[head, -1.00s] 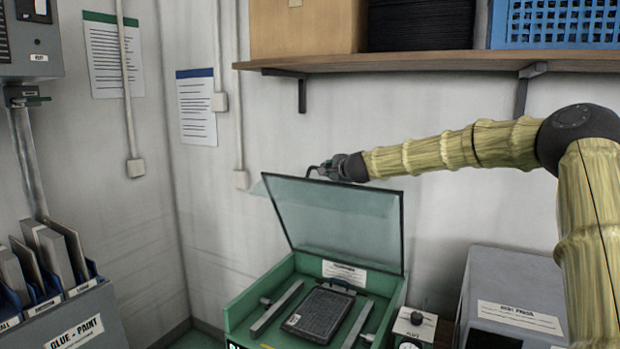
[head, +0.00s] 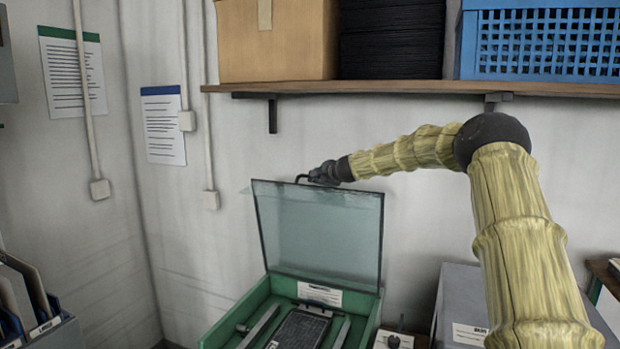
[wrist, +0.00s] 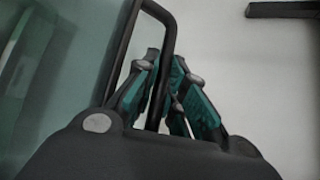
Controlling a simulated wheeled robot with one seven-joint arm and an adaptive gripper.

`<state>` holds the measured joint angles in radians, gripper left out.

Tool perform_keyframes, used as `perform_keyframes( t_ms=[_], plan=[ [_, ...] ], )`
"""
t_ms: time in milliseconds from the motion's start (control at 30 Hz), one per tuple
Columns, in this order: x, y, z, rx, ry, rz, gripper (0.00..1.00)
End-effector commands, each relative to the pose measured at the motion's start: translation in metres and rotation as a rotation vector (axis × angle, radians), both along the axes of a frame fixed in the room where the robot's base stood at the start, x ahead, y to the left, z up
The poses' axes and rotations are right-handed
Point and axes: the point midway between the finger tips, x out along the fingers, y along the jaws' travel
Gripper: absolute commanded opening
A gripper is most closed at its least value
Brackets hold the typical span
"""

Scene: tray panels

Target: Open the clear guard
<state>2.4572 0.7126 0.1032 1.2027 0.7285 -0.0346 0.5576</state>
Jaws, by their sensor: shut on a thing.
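The clear guard (head: 322,238) is a tinted see-through panel with a dark frame, hinged at the back of the green tray station (head: 240,310). It stands raised, close to upright, in front of the wall. My gripper (head: 306,178) is at its top edge, shut on the guard's dark bar handle. In the wrist view the handle (wrist: 168,20) runs down between the teal-padded fingers (wrist: 168,95). The fingers hide part of the handle. A dark textured plate (head: 300,328) lies inside the station under the open guard.
A shelf (head: 400,88) with a cardboard box (head: 275,40), a dark stack and a blue crate (head: 540,45) is above my arm. A grey machine (head: 455,295) stands right of the station. Bare wall is behind the guard.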

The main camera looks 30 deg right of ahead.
Motion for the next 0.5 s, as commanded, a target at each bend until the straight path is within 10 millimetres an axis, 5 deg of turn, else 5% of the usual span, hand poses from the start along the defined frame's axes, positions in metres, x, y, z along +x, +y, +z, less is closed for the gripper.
perform_keyframes(
  t_ms=[467, 500],
  plan=[
    [-0.0016, -0.006, -0.0012, 0.007, 0.005, -0.003, 0.0],
    [-0.0016, -0.006, -0.0011, 0.007, 0.005, -0.003, 0.17]
  ],
)
